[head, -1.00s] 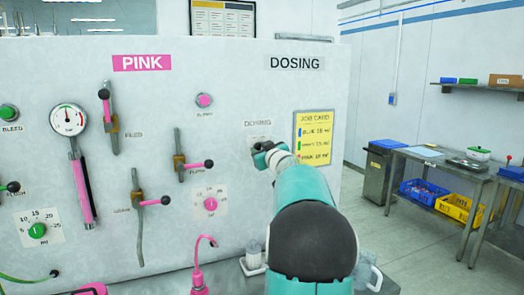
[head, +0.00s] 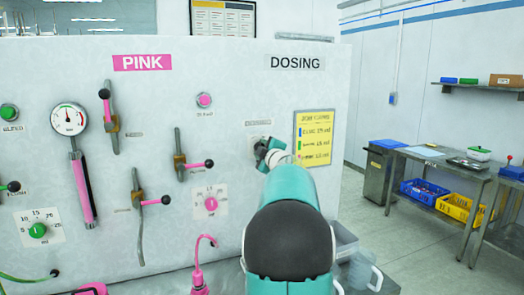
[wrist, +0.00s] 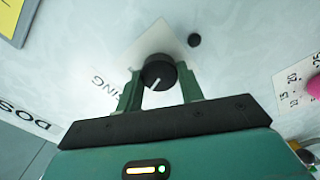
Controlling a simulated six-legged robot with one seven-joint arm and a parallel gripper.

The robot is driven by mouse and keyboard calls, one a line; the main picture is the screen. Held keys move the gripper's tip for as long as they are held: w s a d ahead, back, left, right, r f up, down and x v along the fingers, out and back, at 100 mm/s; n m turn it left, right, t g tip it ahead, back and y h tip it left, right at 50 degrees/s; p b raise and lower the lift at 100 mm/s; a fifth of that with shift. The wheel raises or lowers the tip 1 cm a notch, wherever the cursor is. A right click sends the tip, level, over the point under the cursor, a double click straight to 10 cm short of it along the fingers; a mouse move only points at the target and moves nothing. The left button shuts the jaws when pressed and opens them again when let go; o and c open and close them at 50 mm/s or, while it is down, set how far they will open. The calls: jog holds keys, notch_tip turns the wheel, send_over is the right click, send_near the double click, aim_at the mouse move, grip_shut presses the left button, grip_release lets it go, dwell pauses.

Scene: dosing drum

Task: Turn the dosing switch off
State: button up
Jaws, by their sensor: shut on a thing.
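The dosing switch (wrist: 159,72) is a round black knob with a white pointer line, on a white plate on the panel. In the wrist view it sits between the two green fingers of my gripper (wrist: 158,85), which is shut on it. The pointer line slants toward the lower left of that view. In the head view my gripper (head: 266,152) is at the panel below the small dosing label (head: 258,123), and it hides most of the switch.
A yellow job card (head: 314,137) hangs just right of my gripper. Pink-handled valves (head: 197,164) and a pink dial (head: 211,203) are to the left. A clear jug (head: 362,270) and a grey bin (head: 342,240) stand below right.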

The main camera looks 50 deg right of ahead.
jog(key=shift+n, duration=1.1)
jog(key=o, duration=1)
jog(key=v, duration=1.3)
jog(key=shift+s+a+f, duration=0.1)
jog(key=shift+s+a, duration=0.05)
jog(key=shift+s, duration=0.2)
jog(key=shift+a, duration=0.1)
